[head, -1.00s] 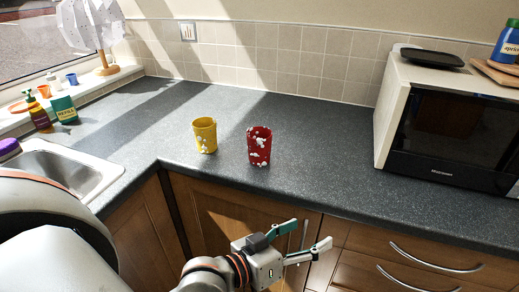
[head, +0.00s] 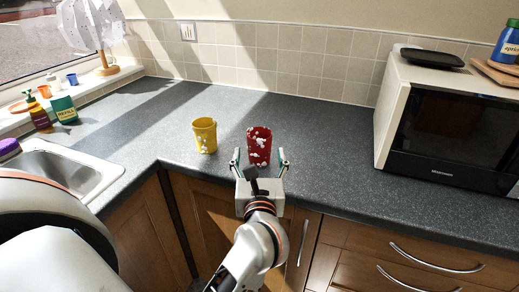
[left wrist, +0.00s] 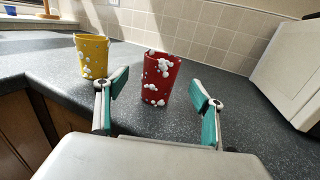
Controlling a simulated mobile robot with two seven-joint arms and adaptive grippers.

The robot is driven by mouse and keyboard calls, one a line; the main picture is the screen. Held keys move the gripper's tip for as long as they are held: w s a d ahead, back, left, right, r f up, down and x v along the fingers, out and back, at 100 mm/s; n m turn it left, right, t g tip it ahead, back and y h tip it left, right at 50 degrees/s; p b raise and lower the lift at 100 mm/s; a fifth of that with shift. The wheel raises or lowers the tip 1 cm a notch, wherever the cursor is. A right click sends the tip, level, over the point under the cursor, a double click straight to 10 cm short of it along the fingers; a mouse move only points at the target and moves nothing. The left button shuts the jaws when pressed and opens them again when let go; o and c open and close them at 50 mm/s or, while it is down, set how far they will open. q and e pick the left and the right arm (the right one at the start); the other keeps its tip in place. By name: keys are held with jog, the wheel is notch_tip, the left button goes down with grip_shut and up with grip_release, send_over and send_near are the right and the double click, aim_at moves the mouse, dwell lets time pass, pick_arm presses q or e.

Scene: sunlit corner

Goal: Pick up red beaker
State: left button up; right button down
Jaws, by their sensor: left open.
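The red beaker (head: 258,143) with white spots stands upright on the dark worktop near its front edge. It also shows in the left wrist view (left wrist: 158,82), between and beyond the fingertips. My left gripper (head: 259,160) is open, its two fingers pointing at the beaker from the front. In the left wrist view the open fingers (left wrist: 158,95) stand to either side, and no contact with the beaker shows. My right gripper is not in view.
A yellow beaker (head: 204,135) with white spots stands just left of the red one, also in the left wrist view (left wrist: 92,57). A microwave (head: 446,128) is at the right and a sink (head: 75,168) at the left. The worktop behind the beakers is clear.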

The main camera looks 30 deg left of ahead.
aim_at(259, 134)
pick_arm(q)
jog(key=shift+w+a+f, duration=0.15)
jog(key=shift+w, duration=0.2)
jog(key=shift+p+x, duration=0.3)
jog(key=shift+x, duration=3.2)
jog(key=c, duration=1.2)
